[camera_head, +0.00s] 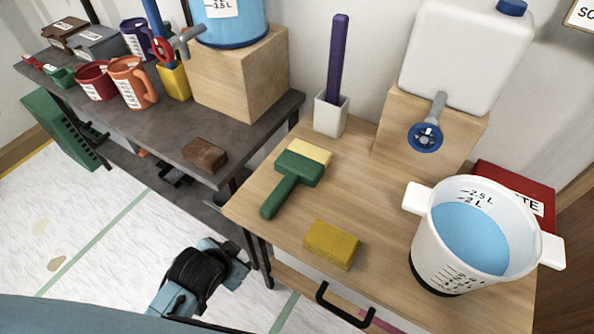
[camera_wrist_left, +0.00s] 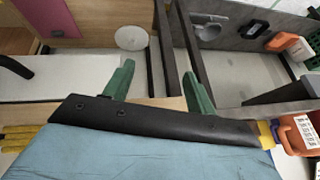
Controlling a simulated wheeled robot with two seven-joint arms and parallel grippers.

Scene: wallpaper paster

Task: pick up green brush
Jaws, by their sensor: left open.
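The green brush (camera_head: 290,183) lies on the wooden table top (camera_head: 385,190). I cannot make out the brush in the wrist view. My right gripper is not in view.
A yellow sponge (camera_head: 333,244) lies in front of the brush. A white bucket of blue liquid (camera_head: 461,240) stands at the right. A purple stick (camera_head: 338,60) stands in a holder behind. The dark shelf (camera_head: 180,145) at left holds mugs and a brown block (camera_head: 205,154).

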